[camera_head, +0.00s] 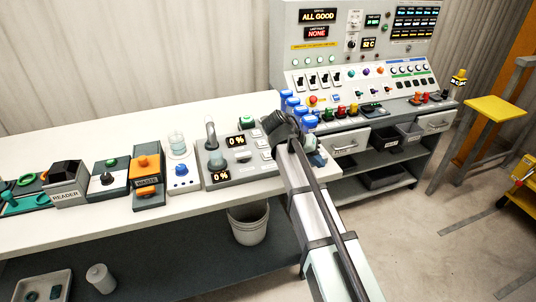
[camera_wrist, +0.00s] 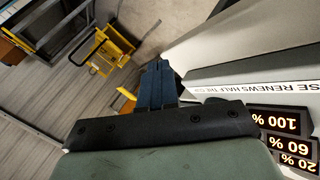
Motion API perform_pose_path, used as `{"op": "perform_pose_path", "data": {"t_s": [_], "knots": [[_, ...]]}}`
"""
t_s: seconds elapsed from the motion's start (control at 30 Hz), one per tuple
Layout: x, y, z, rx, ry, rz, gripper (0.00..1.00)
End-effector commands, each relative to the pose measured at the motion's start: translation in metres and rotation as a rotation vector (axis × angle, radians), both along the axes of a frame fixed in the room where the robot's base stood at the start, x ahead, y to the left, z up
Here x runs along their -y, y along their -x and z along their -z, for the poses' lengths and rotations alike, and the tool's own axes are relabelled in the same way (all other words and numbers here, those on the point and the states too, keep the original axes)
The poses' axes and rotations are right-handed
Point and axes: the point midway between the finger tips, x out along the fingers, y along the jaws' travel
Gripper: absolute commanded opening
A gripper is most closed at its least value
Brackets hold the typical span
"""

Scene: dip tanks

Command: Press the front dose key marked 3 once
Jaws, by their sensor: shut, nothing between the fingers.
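A grey dose panel (camera_head: 222,177) lies on the white bench in the head view, with two displays reading 0 %. Small pale keys (camera_head: 265,155) line its right side; their markings are too small to read, so I cannot tell which is the front key 3. My gripper (camera_wrist: 158,85) shows dark blue fingers, closed together and empty, in the wrist view. In the head view my dark wrist is just right of the panel, and the fingertips are hard to make out. The wrist view shows no dose key.
Lit displays reading 100 % (camera_wrist: 279,122), 60 % and 20 % stand at the right of the wrist view. Blue-capped containers (camera_head: 292,104) stand behind my wrist. A control console (camera_head: 350,50) is at the back. An orange-topped unit (camera_head: 146,165) and a blue-knobbed unit (camera_head: 181,171) are left of the panel.

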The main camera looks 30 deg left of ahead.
Motion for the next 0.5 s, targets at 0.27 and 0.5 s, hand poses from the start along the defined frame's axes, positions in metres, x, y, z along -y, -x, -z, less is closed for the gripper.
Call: {"op": "perform_pose_path", "data": {"t_s": [0.27, 0.5], "knots": [[-0.100, -0.010, -0.057, 0.115, -0.049, -0.073, 0.00], [-0.165, -0.012, -0.076, 0.168, -0.092, -0.132, 0.00]]}}
